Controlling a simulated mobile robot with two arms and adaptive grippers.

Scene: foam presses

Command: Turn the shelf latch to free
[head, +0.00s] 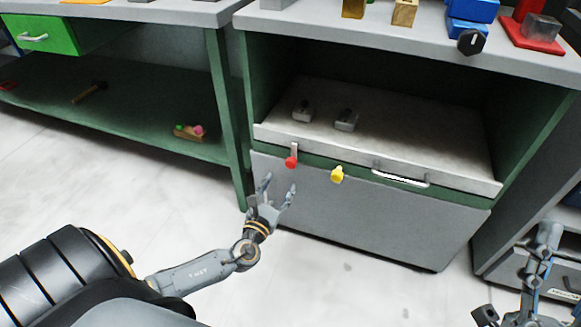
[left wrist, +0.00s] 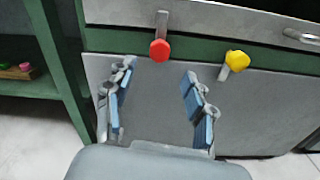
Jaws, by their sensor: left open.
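Two latches sit on the green rail at the front of the cabinet. The red-knobbed latch (head: 291,161) has its metal bar pointing up across the grey shelf's front edge (head: 380,170); it also shows in the left wrist view (left wrist: 160,50). The yellow-knobbed latch (head: 337,174), to its right, has its bar pointing down over the panel, clearest in the left wrist view (left wrist: 237,61). My left gripper (head: 280,184) is open and empty, just below the red knob and apart from it. My right gripper (head: 520,285) is partly visible at the lower right; its jaws are unclear.
The shelf has a silver handle (head: 401,179) and carries two small metal blocks (head: 346,120). A grey panel (head: 370,220) closes the cabinet below. A green bench (head: 130,120) stands at the left, its leg near my left gripper. The floor in front is clear.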

